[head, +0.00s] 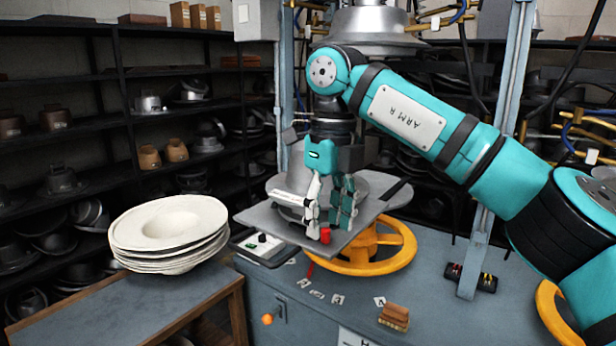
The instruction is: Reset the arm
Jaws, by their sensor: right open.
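My right arm, teal with an "ARM R" plate, comes in from the right in the head view. Its gripper (329,224) points down in front of the hat press. Its fingers are apart with nothing between them. A small red part (325,236) sits by the left fingertip, and I cannot tell whether they touch. A grey metal hat form (368,188) on the press is partly hidden behind the gripper. A flat grey plate (270,222) lies around the form. My left gripper does not show.
A stack of cream hats (168,222) stands on a wooden-edged table (110,315) at left. A yellow handwheel (400,250) is under the plate. A brown block (394,316) lies on the press table (440,290). Dark shelves (95,77) with metal forms line the back.

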